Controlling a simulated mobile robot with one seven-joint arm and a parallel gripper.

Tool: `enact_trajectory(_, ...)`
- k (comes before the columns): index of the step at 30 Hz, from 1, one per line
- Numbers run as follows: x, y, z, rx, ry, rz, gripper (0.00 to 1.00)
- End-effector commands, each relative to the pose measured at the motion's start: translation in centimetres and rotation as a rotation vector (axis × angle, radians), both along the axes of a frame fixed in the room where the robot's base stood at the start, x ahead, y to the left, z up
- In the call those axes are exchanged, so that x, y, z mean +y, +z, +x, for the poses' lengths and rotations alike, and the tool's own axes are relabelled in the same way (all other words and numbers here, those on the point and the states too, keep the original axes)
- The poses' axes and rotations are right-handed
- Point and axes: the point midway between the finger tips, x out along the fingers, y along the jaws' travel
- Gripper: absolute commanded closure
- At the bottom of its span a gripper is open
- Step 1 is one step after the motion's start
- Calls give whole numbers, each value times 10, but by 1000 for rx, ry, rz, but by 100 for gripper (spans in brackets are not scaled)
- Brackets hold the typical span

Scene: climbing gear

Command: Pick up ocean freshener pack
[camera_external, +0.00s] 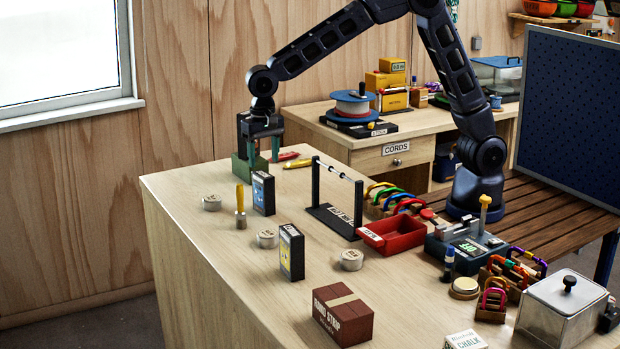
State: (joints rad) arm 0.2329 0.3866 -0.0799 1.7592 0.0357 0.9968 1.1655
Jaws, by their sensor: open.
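Two small upright packs stand on the wooden counter. One has a blue and dark front (263,193); the other is black with yellow (291,252). Their labels are too small to read, so I cannot tell for sure which is the ocean freshener pack; the blue one looks likelier. My gripper (263,154) points down at the counter's far left end, behind the blue-fronted pack. It is open, with its two fingers apart. A green block-like thing (246,170) is at the left finger; I cannot tell whether they touch.
A black stand with a bar (336,204), a red tray (391,236) and a brown box (342,314) are to the right. Bare counter lies around the front tins.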

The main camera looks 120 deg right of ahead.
Motion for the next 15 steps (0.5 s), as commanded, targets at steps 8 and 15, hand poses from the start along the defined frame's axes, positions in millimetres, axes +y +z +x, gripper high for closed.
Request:
enact_trajectory(8, 0, -31, -1, 4, 0, 2, 43)
enact_trajectory(15, -1, -55, 0, 1, 0, 0, 43)
